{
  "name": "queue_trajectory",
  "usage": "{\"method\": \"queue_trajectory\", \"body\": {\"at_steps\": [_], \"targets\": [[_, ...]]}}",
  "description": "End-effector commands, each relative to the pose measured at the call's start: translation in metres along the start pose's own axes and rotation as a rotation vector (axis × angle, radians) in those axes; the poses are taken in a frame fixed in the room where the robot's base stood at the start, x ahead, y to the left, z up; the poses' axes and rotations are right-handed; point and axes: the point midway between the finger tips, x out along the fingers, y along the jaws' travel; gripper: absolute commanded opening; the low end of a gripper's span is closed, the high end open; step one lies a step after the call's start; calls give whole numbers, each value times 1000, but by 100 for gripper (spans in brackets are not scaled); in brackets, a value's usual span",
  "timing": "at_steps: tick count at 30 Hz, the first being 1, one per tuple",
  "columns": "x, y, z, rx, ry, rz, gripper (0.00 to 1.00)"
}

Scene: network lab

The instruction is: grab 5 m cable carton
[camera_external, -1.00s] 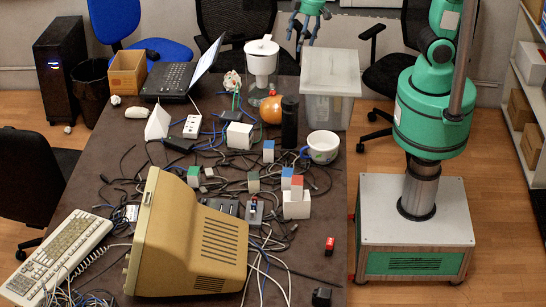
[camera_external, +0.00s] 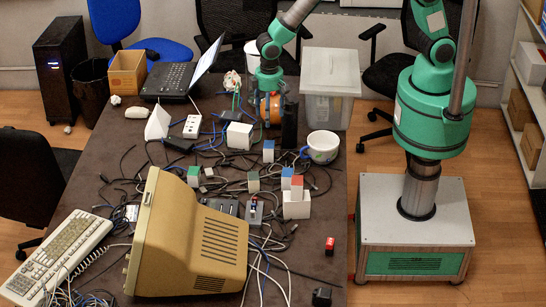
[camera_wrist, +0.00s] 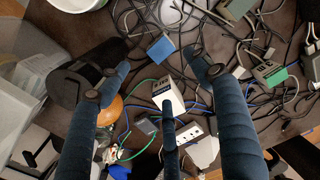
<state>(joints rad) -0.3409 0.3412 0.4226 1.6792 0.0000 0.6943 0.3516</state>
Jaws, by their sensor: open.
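Several small cartons lie among the cables on the dark table; which one is the 5 m carton I cannot read. A plain white carton (camera_external: 239,136) stands left of and nearer the camera than my gripper (camera_external: 267,112). In the wrist view a white carton with a dark label (camera_wrist: 168,96) lies between the spread dark fingers of my gripper (camera_wrist: 160,85), apart from them. A blue-topped carton (camera_external: 268,151) shows in the wrist view too (camera_wrist: 161,48). My gripper is open and empty.
An orange round object (camera_external: 273,101) and a black cylinder (camera_external: 290,122) stand close by my fingers. A white mug (camera_external: 321,147) and a clear bin (camera_external: 330,78) are to the right. Cables tangle across the table. A beige monitor (camera_external: 190,240) fills the near left.

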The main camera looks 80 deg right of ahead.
Motion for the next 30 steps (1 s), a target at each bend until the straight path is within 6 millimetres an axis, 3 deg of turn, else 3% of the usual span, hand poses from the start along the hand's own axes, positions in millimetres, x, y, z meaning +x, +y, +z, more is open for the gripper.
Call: {"method": "queue_trajectory", "body": {"at_steps": [17,30], "targets": [[12,-2,0,0,-5,2,65],[71,-2,0,-1,-6,2,65]]}}
